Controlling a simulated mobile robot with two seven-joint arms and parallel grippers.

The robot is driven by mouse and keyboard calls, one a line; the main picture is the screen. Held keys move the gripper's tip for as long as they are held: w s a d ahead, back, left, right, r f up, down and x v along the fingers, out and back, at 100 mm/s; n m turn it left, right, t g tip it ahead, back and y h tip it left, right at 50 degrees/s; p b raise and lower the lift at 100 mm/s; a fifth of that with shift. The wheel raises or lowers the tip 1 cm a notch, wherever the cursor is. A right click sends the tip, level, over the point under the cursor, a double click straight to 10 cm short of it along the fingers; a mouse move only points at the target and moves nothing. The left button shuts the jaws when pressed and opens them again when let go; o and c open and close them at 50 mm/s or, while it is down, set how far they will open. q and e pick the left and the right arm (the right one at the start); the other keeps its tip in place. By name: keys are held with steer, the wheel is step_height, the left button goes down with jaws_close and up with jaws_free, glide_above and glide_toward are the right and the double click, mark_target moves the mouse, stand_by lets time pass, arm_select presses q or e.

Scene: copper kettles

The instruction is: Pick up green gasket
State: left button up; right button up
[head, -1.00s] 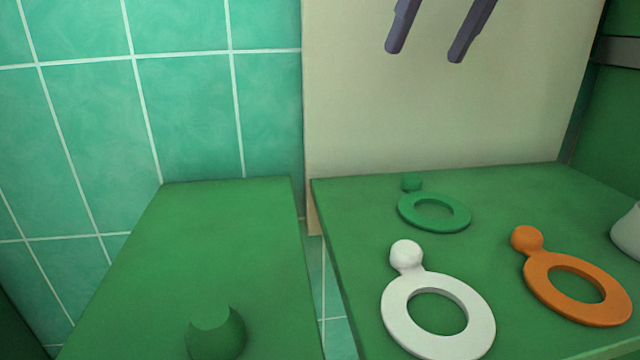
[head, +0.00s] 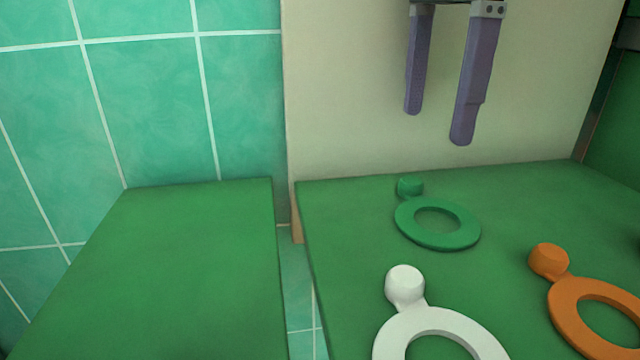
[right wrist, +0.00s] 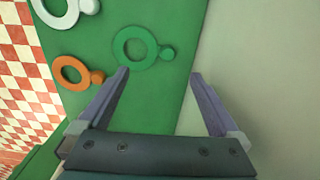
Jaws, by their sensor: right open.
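The green gasket (head: 462,238), a flat ring with a small knob, lies on the green right-hand surface near its back edge. In the right wrist view the green gasket (right wrist: 121,57) shows ahead of the fingertips, toward the left finger. My right gripper (head: 437,128) is open and empty, with its two purple fingers pointing down above and behind the gasket, apart from it. The open fingers also show in the right wrist view (right wrist: 159,72). My left gripper is not in view.
A white gasket (head: 388,335) lies in front of the green one, and an orange gasket (head: 562,312) lies to the right. A pale panel (head: 350,90) stands behind. A gap separates the left green surface (head: 170,260) from the right one.

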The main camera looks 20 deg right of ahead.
mark_target(421, 185)
step_height(421, 185, down, 3)
steer(key=shift+b, duration=0.55)
step_height(421, 185, down, 5)
steer(key=b, duration=0.3)
steer(key=shift+b, duration=0.4)
steer(key=c, duration=1.4)
steer(key=shift+o, duration=0.2)
step_height(421, 185, up, 10)
steer(key=p, duration=0.6)
steer(key=shift+r, duration=0.2)
